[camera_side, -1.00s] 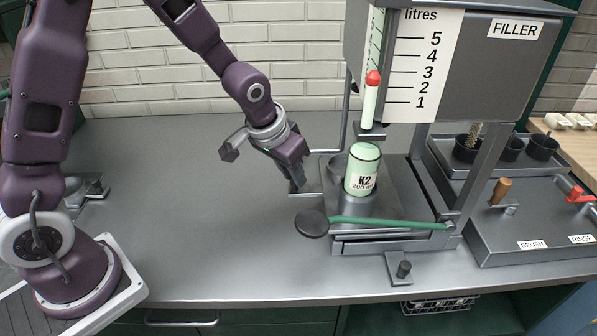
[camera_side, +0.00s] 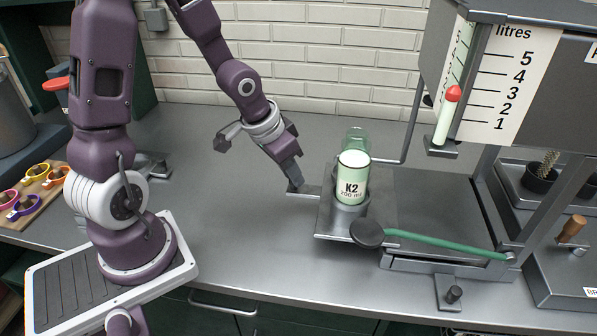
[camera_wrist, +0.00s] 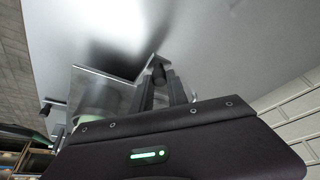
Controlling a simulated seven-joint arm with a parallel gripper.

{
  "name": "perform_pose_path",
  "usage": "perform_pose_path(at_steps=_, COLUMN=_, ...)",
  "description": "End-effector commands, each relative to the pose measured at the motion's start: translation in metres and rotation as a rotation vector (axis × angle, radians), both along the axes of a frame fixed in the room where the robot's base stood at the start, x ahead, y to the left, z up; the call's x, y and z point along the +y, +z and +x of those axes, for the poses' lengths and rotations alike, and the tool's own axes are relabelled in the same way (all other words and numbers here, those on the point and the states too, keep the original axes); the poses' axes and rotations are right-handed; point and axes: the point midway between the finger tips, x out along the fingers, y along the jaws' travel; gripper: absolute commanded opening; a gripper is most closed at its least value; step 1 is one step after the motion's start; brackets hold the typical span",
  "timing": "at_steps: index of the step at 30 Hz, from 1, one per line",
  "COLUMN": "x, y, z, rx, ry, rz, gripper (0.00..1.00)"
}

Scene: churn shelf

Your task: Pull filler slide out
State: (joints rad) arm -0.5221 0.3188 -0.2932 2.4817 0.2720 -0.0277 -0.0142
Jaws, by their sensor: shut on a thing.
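The filler slide (camera_side: 332,222) is a flat grey metal plate that sticks out to the left of the filler's base. A pale green bottle (camera_side: 352,188) marked K2 stands upright on it in a grey holder. A translucent green rounded shape (camera_side: 356,138) shows just behind the bottle. My gripper (camera_side: 296,186) is shut on the handle at the slide's left end, left of the bottle. In the wrist view, my fingers (camera_wrist: 165,88) are at the handle (camera_wrist: 157,68), with the slide plate (camera_wrist: 90,80) beside them. The exact grip is partly hidden.
The filler (camera_side: 505,75) with its litre scale stands at the right. A green lever (camera_side: 440,244) with a black round knob (camera_side: 367,233) crosses in front of the slide. A small knob (camera_side: 454,294) sits near the front edge.

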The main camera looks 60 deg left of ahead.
Motion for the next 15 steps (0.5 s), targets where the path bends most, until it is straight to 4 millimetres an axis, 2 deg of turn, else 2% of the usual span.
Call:
perform_pose_path(at_steps=5, x=-0.0002, y=0.0004, z=0.0008, rx=-0.003, ry=-0.001, rz=0.000, gripper=0.00)
perform_pose_path(at_steps=6, x=-0.0003, y=0.0005, z=0.0009, rx=-0.003, ry=-0.001, rz=0.000, gripper=0.21)
perform_pose_path(at_steps=9, x=-0.0004, y=0.0004, z=0.0008, rx=-0.002, ry=-0.001, rz=0.000, gripper=0.41)
perform_pose_path(at_steps=15, x=-0.0005, y=0.0002, z=0.0006, rx=-0.001, ry=-0.001, rz=0.000, gripper=0.41)
